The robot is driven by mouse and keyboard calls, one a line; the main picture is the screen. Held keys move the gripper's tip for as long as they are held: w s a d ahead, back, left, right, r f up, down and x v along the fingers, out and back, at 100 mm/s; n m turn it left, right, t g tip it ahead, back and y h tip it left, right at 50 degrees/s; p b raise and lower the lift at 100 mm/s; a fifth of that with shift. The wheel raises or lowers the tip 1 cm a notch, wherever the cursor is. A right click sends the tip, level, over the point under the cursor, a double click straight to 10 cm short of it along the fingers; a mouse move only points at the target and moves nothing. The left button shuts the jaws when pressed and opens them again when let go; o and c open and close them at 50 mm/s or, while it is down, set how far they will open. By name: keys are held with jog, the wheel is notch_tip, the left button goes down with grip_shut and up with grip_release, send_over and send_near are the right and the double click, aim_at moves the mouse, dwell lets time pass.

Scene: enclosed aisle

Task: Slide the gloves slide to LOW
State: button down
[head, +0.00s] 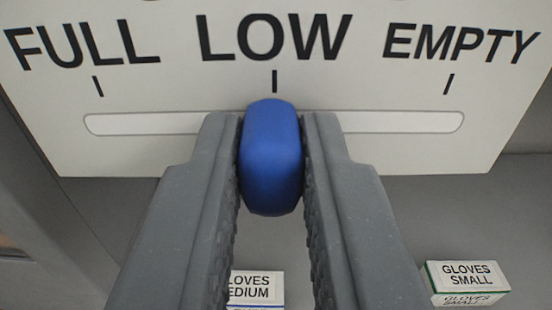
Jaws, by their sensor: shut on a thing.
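A blue slide knob (271,160) sits in the white slot (150,123) of a pale panel (190,85). The knob stands in line with the tick under the word LOW (275,37), between FULL (82,43) on the left and EMPTY (460,42) on the right. My gripper (271,165) is shut on the knob, with one grey finger on each side of it. The fingers hide the slot just beside the knob and part of the panel's lower edge.
Below the panel is a grey surface. A small box marked GLOVES SMALL (466,280) is at the lower right. Another glove box (257,286), its label partly hidden by my left finger, is at the bottom middle. A grey wall edge runs along the left.

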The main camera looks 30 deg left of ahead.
jog(key=shift+d, duration=0.1)
jog(key=c, duration=1.4)
grip_release()
jog(key=shift+o, duration=0.2)
jog(key=shift+s+d, duration=0.1)
jog(key=shift+s, duration=0.05)
jog(key=p+v, duration=0.2)
jog(key=v, duration=1.1)
jog(key=shift+s, duration=0.25)
jog(key=shift+d, duration=0.15)
